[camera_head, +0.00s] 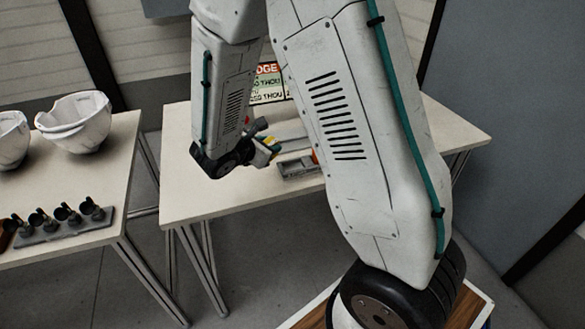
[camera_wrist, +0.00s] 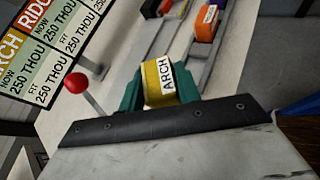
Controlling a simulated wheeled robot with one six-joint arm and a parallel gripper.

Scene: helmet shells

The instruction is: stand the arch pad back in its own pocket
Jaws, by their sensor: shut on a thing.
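My gripper (camera_wrist: 160,88) shows teal fingers on both sides of the arch pad (camera_wrist: 153,84), a yellow block with a white label reading ARCH. It is shut on the pad. In the head view my gripper (camera_head: 268,150) is small and partly hidden, above the right table, with a bit of yellow at its tip. A grey pocketed tray (camera_wrist: 193,62) lies beyond the pad in the wrist view, and it shows beside the gripper in the head view (camera_head: 298,171). The pad's own pocket cannot be made out, and my arm hides part of the tray.
An orange pad (camera_wrist: 207,24) sits in the tray. A board (camera_wrist: 60,40) with ARCH and RIDGE columns reads 250 THOU throughout its visible rows. A red-knobbed lever (camera_wrist: 76,83) stands near the gripper. The left table holds white helmet shells (camera_head: 75,122) and a black-fitted rack (camera_head: 65,227).

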